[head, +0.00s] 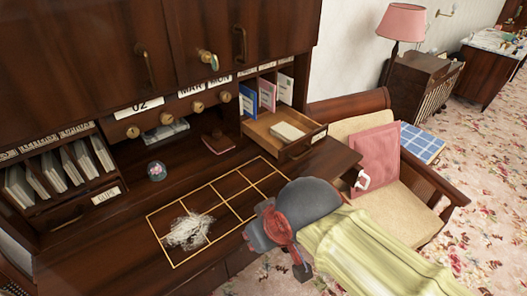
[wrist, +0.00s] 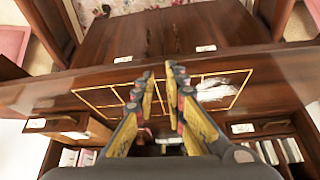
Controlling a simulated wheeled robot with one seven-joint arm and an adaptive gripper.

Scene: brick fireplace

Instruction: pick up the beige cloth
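The beige cloth (head: 188,231) is a crumpled, whitish, stringy-looking heap on the dark wooden desk. It lies in the near-left part of a yellow-lined grid (head: 232,183). In the wrist view the cloth (wrist: 216,90) shows as a pale patch at the right side of the grid, right of my fingers. My gripper (wrist: 161,70) is open, with a gap between its two yellow-padded fingers and nothing held. It is above the desk, apart from the cloth. In the head view my arm covers the desk's near-right edge and the fingers cannot be made out.
An open drawer (head: 269,138) with pale cards juts out at the grid's far right. A small glass ball (head: 156,171) and a reddish notebook (head: 218,145) lie behind the grid. Upper cabinets overhang the desk's back. A chair (head: 402,201) with a pink cushion stands at right.

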